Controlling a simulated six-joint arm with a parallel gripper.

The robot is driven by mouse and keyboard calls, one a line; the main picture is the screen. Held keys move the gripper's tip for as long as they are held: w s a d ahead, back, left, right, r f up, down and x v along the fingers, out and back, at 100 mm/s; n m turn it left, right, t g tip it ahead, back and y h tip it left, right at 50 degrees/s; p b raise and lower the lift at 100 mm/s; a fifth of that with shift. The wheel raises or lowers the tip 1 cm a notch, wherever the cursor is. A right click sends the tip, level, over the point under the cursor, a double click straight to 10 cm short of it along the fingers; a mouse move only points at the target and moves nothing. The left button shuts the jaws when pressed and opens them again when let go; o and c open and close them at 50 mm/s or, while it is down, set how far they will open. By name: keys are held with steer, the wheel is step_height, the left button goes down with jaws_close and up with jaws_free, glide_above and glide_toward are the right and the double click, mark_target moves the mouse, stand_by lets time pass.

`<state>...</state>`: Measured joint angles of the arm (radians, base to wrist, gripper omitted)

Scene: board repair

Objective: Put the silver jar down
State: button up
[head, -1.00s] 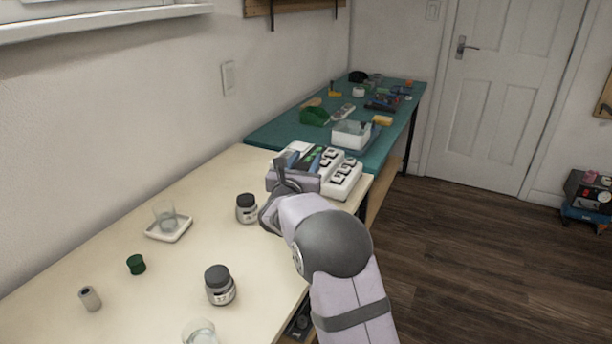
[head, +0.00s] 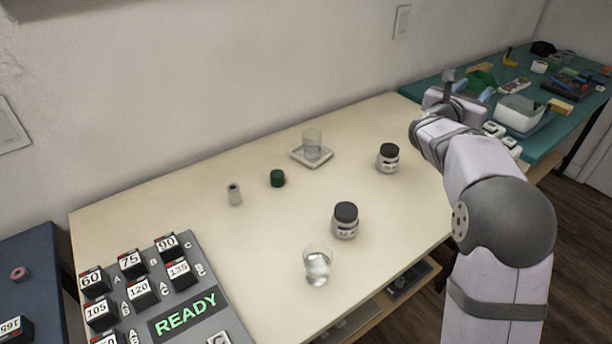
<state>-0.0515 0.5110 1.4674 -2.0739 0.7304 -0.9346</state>
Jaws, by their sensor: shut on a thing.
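My gripper (head: 452,84) is at the far right end of the cream table, by the teal bench. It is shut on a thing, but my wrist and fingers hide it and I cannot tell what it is. Two jars with dark grey lids and pale labelled bodies stand upright on the table. One jar (head: 388,159) is just left of my wrist, and the other jar (head: 345,221) is nearer the front edge. No jar is clearly visible between the fingers.
A glass (head: 311,146) stands on a white square dish (head: 325,157). A green cap-like piece (head: 277,178), a small grey cylinder (head: 234,195) and another glass (head: 317,266) stand on the table (head: 185,222). A panel (head: 204,297) with numbered blocks reads READY. The table's left-back area is clear.

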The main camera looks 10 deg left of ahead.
steer(key=s+a+n+t+y+b, duration=0.1)
steer(key=s+a+n+y+b, duration=0.2)
steer(key=a, duration=1)
steer(key=s+a+n+t+y+b, duration=0.15)
steer(key=a+y+b, duration=0.3)
steer(key=a, duration=0.85)
steer(key=s+a+n+y+b, duration=0.6)
steer(key=s+a+y+b, duration=0.35)
steer(key=s+a, duration=1.1)
steer(key=shift+s+a+f+n+g+y+b, duration=0.5)
steer(key=shift+a+f+b, duration=0.45)
steer(key=shift+f, duration=1.95)
steer(key=shift+s+a+f+n+g+y+b, duration=0.2)
steer(key=shift+s+a+f+b, duration=0.65)
steer(key=shift+f, duration=2.1)
steer(key=shift+s+a+f+n+g+y+b, duration=0.45)
steer(key=shift+f+b, duration=0.85)
steer(key=shift+f, duration=1.6)
steer(key=shift+w+a+f, duration=0.1)
steer(key=shift+w+f, duration=0.05)
